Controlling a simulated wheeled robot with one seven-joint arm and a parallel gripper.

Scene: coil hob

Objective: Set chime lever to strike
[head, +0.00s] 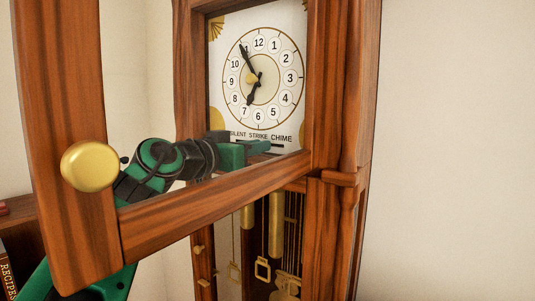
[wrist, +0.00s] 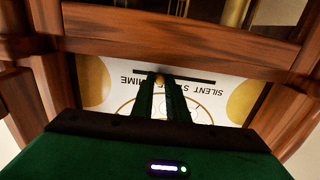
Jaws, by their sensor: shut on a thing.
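The clock dial (head: 228,122) has the words SILENT, STRIKE and CHIME along its bottom edge, with a dark slot (wrist: 200,79) beside them; the words look upside down in the wrist view. My gripper (head: 262,146) reaches in front of the dial's bottom edge. In the wrist view its two green fingers (wrist: 161,80) are closed on the small brass chime lever (wrist: 159,79) at the slot. The fingers cover parts of STRIKE and CHIME. The lever appears near STRIKE, on its CHIME side; its exact place is partly hidden.
The open wooden clock door (head: 200,218) with a brass knob (head: 89,167) frames my arm, which passes through it close above the lower rail. The clock's right post (head: 329,80) stands beside the dial. Brass weights (head: 276,225) hang below. A book (head: 8,270) is at the lower left.

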